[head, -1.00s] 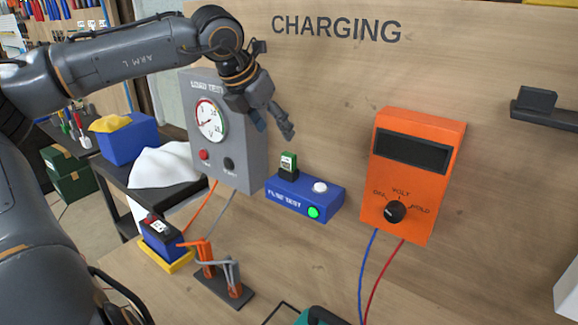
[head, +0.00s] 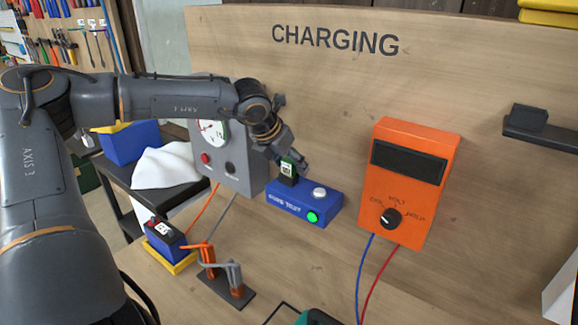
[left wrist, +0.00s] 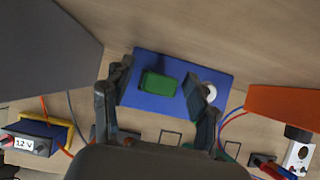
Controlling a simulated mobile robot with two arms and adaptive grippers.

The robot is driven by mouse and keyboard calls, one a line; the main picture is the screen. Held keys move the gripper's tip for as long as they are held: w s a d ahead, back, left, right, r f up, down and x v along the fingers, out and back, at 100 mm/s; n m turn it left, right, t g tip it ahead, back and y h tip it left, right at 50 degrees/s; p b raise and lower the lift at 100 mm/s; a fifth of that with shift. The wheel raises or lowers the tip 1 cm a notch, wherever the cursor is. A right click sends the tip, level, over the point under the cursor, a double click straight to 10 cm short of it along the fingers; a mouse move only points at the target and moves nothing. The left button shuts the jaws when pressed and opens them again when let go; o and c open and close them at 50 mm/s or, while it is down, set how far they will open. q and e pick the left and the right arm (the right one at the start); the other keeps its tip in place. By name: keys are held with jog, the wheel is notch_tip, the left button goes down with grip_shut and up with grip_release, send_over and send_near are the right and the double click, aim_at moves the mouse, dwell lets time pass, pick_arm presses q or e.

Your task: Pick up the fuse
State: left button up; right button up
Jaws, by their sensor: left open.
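The green fuse (head: 289,164) stands upright in its dark socket on the blue fuse test box (head: 290,204). In the left wrist view the fuse (left wrist: 158,84) shows from above as a green block over the blue box (left wrist: 150,103). My left gripper (head: 296,163) is at the fuse, coming in from the upper left. In the left wrist view its open fingers (left wrist: 158,95) stand on either side of the fuse, with gaps between. A green light is lit on the box front, and a white button is on its top. My right gripper is not in view.
The grey load tester (head: 245,160) stands close left of the fuse box. The orange voltmeter (head: 408,180) stands to the right. A blue battery (head: 163,238) on a yellow tray and a clamp stand (head: 228,288) are in front. Wood table surface is clear around the box.

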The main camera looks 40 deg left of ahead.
pick_arm(q)
jog(key=shift+s, duration=0.1)
grip_shut()
jog(key=shift+r, duration=0.15)
jog(key=shift+a+r, duration=0.1)
jog(key=shift+r, duration=0.4)
jog(key=s+d+r+b, duration=0.2)
jog(key=s+r+b, duration=0.1)
jog(key=s+r, duration=0.3)
jog(key=s+d+r+b, duration=0.3)
jog(key=s+r, duration=0.3)
jog(key=s, duration=0.1)
jog(key=shift+d+b, duration=0.3)
jog(key=shift+d, duration=0.05)
jog(key=shift+w+f, duration=0.1)
